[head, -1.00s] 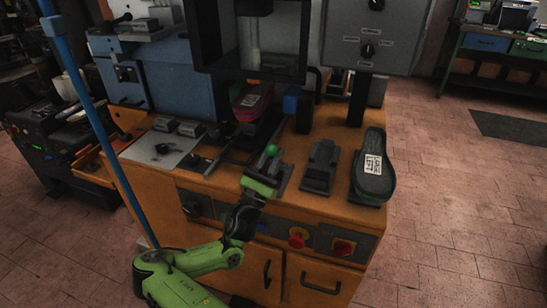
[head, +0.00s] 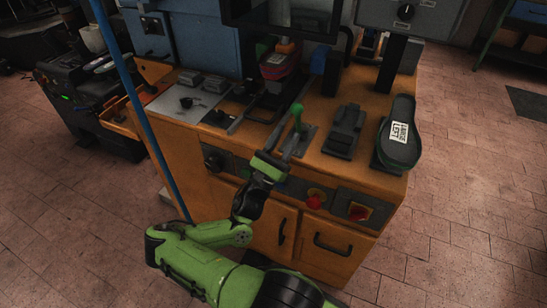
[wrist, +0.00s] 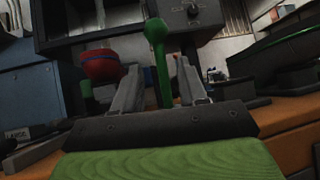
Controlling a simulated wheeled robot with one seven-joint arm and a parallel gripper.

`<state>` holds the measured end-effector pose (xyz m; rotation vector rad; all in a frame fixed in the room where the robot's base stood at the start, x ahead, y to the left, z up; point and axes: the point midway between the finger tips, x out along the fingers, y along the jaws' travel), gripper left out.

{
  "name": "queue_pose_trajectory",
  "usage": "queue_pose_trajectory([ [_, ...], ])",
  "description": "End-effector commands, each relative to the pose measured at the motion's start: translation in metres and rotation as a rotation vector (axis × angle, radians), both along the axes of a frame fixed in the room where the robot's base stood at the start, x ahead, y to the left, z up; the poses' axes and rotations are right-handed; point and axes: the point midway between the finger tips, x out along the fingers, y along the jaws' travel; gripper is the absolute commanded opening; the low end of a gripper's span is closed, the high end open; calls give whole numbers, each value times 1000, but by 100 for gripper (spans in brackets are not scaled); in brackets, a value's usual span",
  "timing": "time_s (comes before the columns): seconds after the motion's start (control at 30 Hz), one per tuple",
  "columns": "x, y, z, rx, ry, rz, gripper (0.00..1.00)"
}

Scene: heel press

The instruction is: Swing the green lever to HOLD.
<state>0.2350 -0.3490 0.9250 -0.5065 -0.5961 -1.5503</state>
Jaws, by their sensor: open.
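The green lever (head: 297,112) stands up from a slotted plate near the front edge of the orange machine top. Its green knob and shaft show large in the wrist view (wrist: 158,50), between the two grey fingers. My gripper (head: 283,143) is open at the lever's near side, with the fingers pointing toward it. In the wrist view one finger (wrist: 127,90) is left of the lever and the other (wrist: 188,82) is right of it. I cannot tell whether either finger touches it. No HOLD marking is readable.
A black pedal-like block (head: 345,130) and a dark shoe sole labelled LARGE LEFT (head: 398,133) sit right of the lever. A red-pink shoe piece (head: 276,66) is behind. A blue pole (head: 135,90) stands at left.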

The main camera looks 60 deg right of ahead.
Motion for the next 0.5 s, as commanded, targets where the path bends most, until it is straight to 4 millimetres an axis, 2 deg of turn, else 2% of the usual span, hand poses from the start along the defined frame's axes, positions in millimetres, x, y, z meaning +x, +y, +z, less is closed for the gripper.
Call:
queue_pose_trajectory([
  [0.1, 4, 27, -22, 1, 3, 7, 42],
  [0.23, 5, 51, -43, 1, 2, 6, 42],
  [0.33, 6, 62, -53, 0, 0, 4, 42],
  [0.5, 6, 69, -58, -1, 1, 1, 42],
])
